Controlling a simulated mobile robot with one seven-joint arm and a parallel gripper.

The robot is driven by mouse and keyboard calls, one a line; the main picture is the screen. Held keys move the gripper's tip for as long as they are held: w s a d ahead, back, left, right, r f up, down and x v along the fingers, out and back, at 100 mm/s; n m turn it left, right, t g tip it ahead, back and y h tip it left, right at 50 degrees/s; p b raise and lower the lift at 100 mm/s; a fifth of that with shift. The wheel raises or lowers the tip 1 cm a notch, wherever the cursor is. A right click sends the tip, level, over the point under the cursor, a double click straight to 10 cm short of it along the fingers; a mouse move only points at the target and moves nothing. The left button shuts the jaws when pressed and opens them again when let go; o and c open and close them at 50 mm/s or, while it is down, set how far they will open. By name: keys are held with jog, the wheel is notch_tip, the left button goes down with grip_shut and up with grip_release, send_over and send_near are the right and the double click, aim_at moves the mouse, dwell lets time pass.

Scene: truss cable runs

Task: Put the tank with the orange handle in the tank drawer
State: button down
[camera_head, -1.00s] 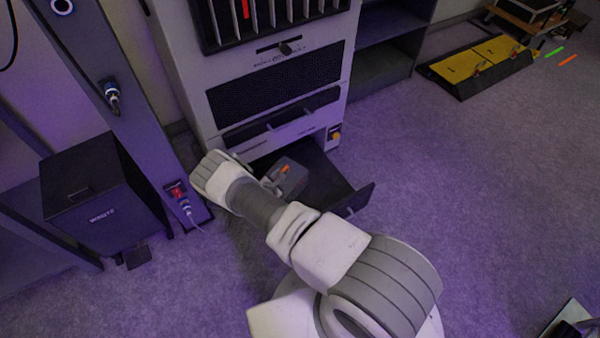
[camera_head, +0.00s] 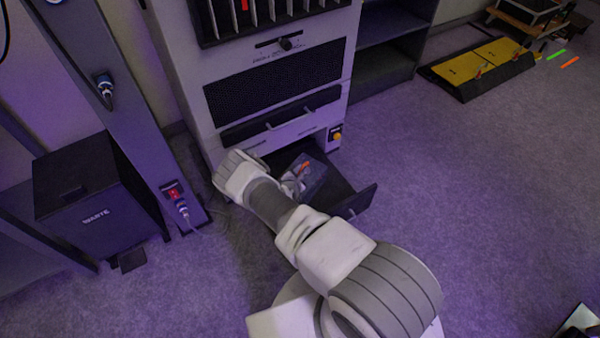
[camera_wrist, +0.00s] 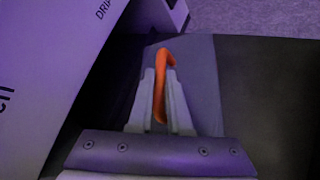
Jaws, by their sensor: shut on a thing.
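The tank (camera_head: 312,182) is a dark grey box with an orange handle (camera_head: 302,166). It is in the open tank drawer (camera_head: 338,192) at the foot of the white cabinet, or just over it; I cannot tell whether it rests on the drawer floor. My gripper (camera_wrist: 160,98) is shut on the orange handle in the wrist view, with a pale finger on each side. The tank's grey top (camera_wrist: 205,75) shows below the handle. In the head view my arm partly hides the drawer's left side.
The white cabinet (camera_head: 225,80) stands behind the drawer. The drawer front (camera_head: 357,202) sticks out to the right of my arm. A black waste bin (camera_head: 95,190) and a grey post (camera_head: 120,100) stand at the left.

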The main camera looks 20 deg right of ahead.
jog(key=shift+f, duration=0.1)
jog(key=c, duration=0.8)
grip_release()
jog(key=shift+c, duration=0.2)
